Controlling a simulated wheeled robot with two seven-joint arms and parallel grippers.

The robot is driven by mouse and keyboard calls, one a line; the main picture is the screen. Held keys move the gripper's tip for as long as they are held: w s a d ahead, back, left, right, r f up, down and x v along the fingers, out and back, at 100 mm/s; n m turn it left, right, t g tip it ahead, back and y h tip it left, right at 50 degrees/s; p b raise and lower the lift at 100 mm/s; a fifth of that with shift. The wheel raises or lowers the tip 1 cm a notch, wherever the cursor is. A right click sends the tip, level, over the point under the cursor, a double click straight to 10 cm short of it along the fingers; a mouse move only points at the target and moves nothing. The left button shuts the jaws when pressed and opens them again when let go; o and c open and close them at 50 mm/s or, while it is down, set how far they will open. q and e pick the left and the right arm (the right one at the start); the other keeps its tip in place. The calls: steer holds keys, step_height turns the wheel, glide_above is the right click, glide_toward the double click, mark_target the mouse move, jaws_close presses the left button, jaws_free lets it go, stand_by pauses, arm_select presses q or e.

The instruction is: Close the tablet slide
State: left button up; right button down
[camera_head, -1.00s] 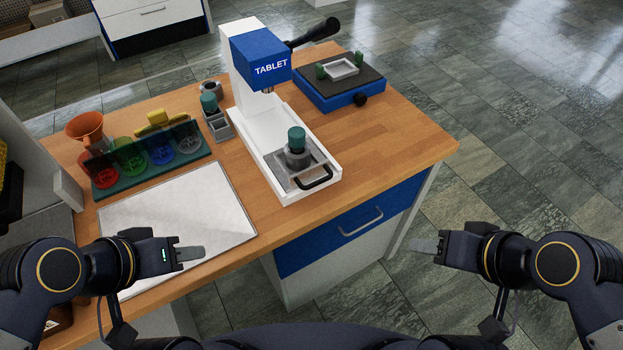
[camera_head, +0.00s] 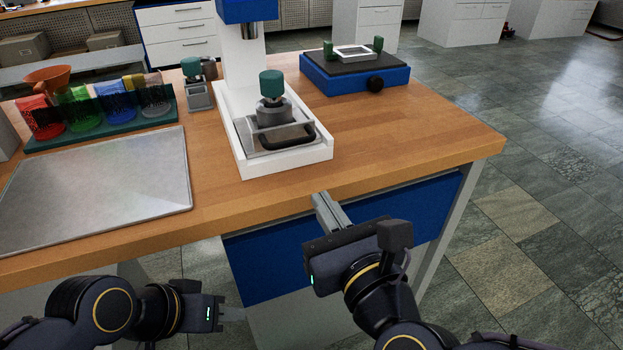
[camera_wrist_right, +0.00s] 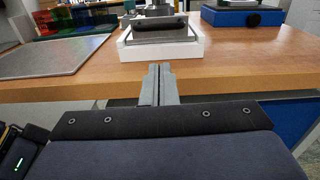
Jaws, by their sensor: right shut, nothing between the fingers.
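The tablet press (camera_head: 240,65) stands on the wooden bench with a white base. Its slide (camera_head: 290,136) is a grey plate with a black loop handle (camera_head: 288,138) at the near end of the base. A grey die with a green knob (camera_head: 271,95) sits on the slide. My right gripper (camera_head: 322,200) is shut and empty, in front of the bench edge, pointing at the press. In the right wrist view its fingers (camera_wrist_right: 158,75) lie together just below the handle (camera_wrist_right: 160,27). My left gripper (camera_head: 235,314) is low in front of the bench, away from the press; its fingers look together.
A metal tray (camera_head: 100,190) lies on the bench at left, with a rack of coloured jars (camera_head: 100,125) behind it. A blue device with a black top (camera_head: 355,75) stands at back right. Bare wood is free right of the press.

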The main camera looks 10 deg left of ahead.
mark_target(285, 143)
steer(key=x, duration=1.4)
steer(key=shift+a+b, duration=0.1)
steer(key=shift+b, duration=0.2)
steer(key=b+x, duration=0.1)
steer(key=x, duration=0.2)
steer(key=shift+w+a+f, duration=0.15)
steer(key=shift+w, duration=0.05)
steer(key=shift+w+a, duration=0.1)
steer(key=shift+w, duration=0.05)
